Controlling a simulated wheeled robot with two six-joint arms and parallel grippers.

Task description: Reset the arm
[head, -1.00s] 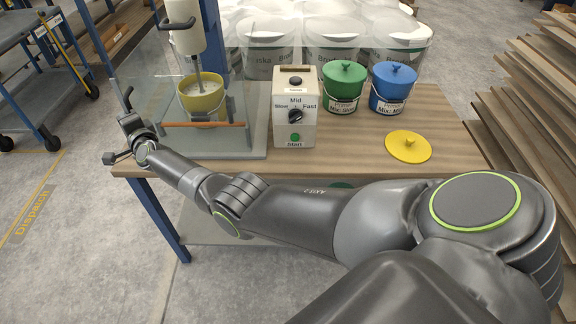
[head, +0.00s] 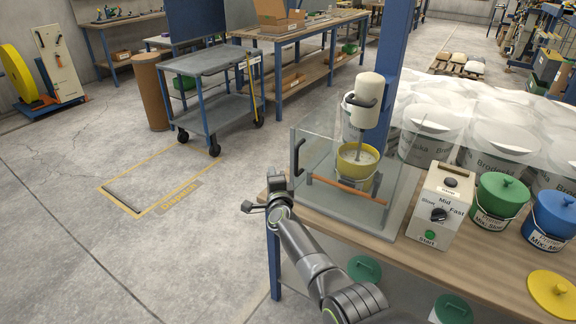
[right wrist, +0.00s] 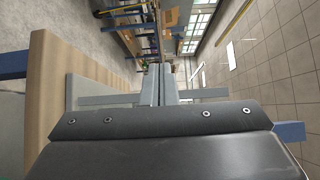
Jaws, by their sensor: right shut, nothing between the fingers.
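My right arm reaches from the bottom of the head view to the left end of the wooden table (head: 395,255). My right gripper (head: 247,207) is beside the table's left end, left of the clear mixer enclosure (head: 345,215). It is empty. In the right wrist view its two fingers (right wrist: 159,84) are together. The enclosure's dark handle (head: 298,157) stands just right of the gripper, apart from it as far as I can tell. Inside, a yellow bucket (head: 352,172) sits under the white mixer head (head: 369,100). My left gripper is not in view.
The control box (head: 438,208) with dial and green start button stands right of the enclosure. Green (head: 497,203) and blue (head: 551,217) buckets and a yellow lid (head: 553,292) are further right. A grey cart (head: 213,82) stands behind open floor at left.

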